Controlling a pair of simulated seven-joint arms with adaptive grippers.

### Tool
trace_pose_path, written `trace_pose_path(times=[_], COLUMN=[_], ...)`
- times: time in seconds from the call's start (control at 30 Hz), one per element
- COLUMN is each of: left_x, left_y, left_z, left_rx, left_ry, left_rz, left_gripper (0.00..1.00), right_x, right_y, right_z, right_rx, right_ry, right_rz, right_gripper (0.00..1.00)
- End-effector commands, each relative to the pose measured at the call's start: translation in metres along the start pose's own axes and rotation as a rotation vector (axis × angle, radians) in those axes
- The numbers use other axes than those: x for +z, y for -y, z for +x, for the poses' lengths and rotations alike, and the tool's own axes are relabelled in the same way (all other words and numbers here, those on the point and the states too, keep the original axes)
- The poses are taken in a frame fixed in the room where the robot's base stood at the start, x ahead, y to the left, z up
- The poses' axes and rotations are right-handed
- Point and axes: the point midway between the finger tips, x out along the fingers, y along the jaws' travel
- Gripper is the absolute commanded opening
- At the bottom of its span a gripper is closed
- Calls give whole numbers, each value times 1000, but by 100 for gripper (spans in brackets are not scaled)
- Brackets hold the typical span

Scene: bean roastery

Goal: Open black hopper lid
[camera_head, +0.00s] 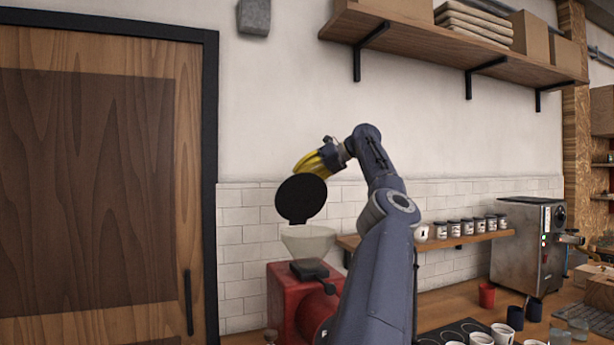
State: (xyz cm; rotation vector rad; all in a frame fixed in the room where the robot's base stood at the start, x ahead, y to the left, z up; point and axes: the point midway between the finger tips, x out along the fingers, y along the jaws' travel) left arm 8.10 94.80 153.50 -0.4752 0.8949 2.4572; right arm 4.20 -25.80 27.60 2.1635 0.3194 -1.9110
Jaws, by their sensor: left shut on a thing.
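The black hopper lid (300,199) is a round disc. It stands raised and tilted up above the pale, translucent hopper (307,241). The hopper sits on the red grinder (283,297). My left gripper (306,172), with yellow fingers, is at the lid's upper edge and shut on it. The fingertips are partly hidden behind the lid. My left arm rises from the bottom and covers part of the grinder's right side. My right gripper is not in view.
A wall shelf (440,240) with several jars is right of my arm. An espresso machine (525,245) stands on the counter at the right. Several cups and a black mat (455,331) lie in front. A high shelf (430,46) holds boxes. A wooden door (95,180) is at left.

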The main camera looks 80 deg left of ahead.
Motion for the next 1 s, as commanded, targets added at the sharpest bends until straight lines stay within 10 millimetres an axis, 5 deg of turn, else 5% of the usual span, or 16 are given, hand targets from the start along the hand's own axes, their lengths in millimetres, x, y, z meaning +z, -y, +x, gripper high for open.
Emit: trace_pose_path(times=[0.4, 0.43, 0.73, 1.0], left_x=[9, 9, 7, 7], left_y=[-2, -2, -2, -2], left_z=[-4, -4, -2, -1], left_rx=[10, 10, 10, 10], left_ry=[39, 39, 32, 29], left_rz=[-90, -90, -89, -89], left_gripper=[0, 15, 50, 50], right_x=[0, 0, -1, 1], right_y=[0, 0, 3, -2], right_z=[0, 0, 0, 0], right_rx=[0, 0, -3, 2], right_ry=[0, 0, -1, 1], right_rz=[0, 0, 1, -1], right_gripper=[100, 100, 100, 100])
